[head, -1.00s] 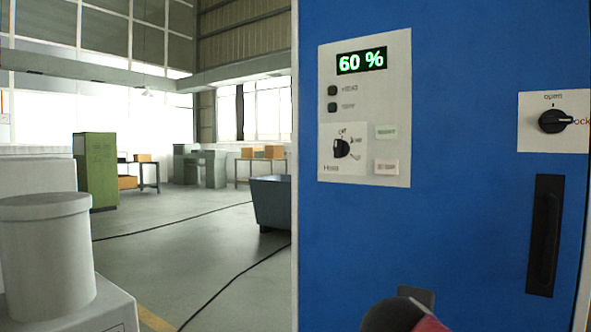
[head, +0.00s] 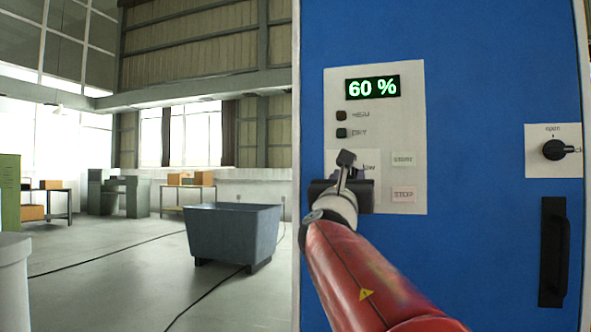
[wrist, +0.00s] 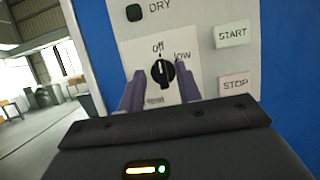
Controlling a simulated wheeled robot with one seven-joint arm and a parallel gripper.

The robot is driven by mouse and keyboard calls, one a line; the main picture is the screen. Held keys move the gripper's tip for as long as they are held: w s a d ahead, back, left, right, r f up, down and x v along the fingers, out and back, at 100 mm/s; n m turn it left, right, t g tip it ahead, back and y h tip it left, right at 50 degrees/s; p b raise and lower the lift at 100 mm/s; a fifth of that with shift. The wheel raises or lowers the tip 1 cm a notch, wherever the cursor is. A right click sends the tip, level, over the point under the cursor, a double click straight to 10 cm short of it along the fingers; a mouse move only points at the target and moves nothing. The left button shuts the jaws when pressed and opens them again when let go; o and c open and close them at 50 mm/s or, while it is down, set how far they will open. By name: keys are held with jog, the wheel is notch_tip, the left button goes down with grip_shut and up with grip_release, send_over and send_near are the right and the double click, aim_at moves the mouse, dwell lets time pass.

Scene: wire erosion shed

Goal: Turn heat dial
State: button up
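The heat dial (wrist: 163,73) is a black round knob on a white plate, seen in the wrist view with "off" above it and "low" to its upper right. Its white mark points up toward "off". My gripper (wrist: 160,92) is open, with one purple finger to the lower left of the dial and one to its lower right. The fingers point at the panel and do not appear closed on the knob. In the head view my gripper (head: 346,172) covers the dial. The control panel (head: 410,125) shows "60 %" on its display (head: 372,87).
START (head: 402,159) and STOP (head: 403,194) buttons sit right of the dial. Two dark indicators, one labelled DRY (head: 341,133), are above it. A black open/lock knob (head: 555,149) and a door handle (head: 553,252) are further right. A grey bin (head: 232,228) stands on the floor at left.

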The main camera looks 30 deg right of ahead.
aim_at(351, 172)
jog(key=x, duration=0.3)
jog(key=shift+w+d+p, duration=0.2)
jog(key=shift+d+p, duration=0.05)
jog(key=shift+p, duration=0.05)
jog(key=c, duration=0.7)
grip_shut()
